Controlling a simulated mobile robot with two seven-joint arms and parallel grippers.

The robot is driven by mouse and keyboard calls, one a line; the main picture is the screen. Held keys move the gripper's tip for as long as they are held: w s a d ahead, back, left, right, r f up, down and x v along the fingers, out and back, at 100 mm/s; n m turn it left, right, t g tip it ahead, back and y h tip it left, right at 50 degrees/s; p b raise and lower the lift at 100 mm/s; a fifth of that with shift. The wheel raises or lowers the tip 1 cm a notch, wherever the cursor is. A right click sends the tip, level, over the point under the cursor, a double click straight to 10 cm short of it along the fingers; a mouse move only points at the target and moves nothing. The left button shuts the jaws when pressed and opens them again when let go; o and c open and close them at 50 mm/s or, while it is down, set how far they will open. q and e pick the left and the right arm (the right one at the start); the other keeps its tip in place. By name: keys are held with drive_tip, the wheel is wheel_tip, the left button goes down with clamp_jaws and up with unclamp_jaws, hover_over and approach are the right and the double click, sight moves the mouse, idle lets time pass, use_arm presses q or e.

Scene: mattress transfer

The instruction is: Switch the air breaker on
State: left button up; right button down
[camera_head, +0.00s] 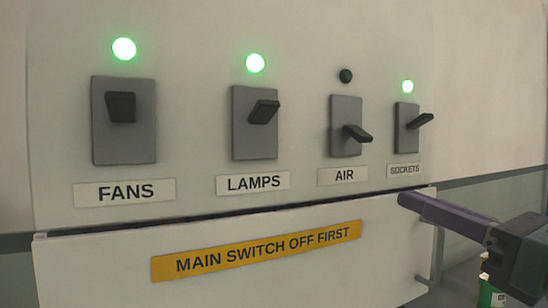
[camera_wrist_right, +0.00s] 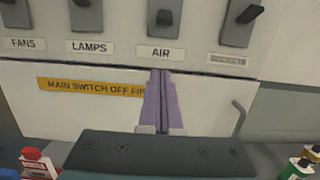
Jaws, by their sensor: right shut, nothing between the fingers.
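The AIR breaker (camera_head: 345,125) is a grey plate with a dark lever (camera_head: 356,133) that points out and tilts down. The lamp (camera_head: 346,76) above it is dark. The breaker also shows at the top of the right wrist view (camera_wrist_right: 165,30). The AIR label (camera_head: 343,176) is below it. My right gripper (camera_head: 404,200) has purple fingers and is shut and empty. Its tips are below and right of the breaker in the head view. In the right wrist view the fingers (camera_wrist_right: 160,74) point up just below the AIR label. My left gripper is not in view.
The FANS (camera_head: 124,140), LAMPS (camera_head: 254,140) and SOCKETS (camera_head: 407,135) breakers have levers up and green lamps lit. SOCKETS is close right of AIR. A lower white panel bears a yellow MAIN SWITCH OFF FIRST sign (camera_head: 258,250). Small containers (camera_wrist_right: 300,168) stand at the lower right.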

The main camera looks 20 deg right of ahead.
sight(344, 170)
drive_tip(key=w+p, duration=0.1)
drive_tip(key=w, duration=0.2)
drive_tip(key=w+r+p, duration=0.1)
drive_tip(key=w, duration=0.2)
drive_tip(key=w+p, duration=0.1)
drive_tip(key=w, duration=0.3)
drive_tip(key=shift+a+r+p, duration=0.35)
drive_tip(key=shift+r, duration=0.05)
drive_tip(key=shift+s+r+p, duration=0.3)
drive_tip(key=shift+r+p, duration=0.25)
drive_tip(key=shift+p, duration=0.05)
drive_tip(key=shift+s+r+p, duration=0.25)
drive_tip(key=shift+r+p, duration=0.3)
drive_tip(key=shift+s+r+p, duration=0.45)
drive_tip(key=shift+r, duration=0.1)
drive_tip(key=shift+d, duration=0.1)
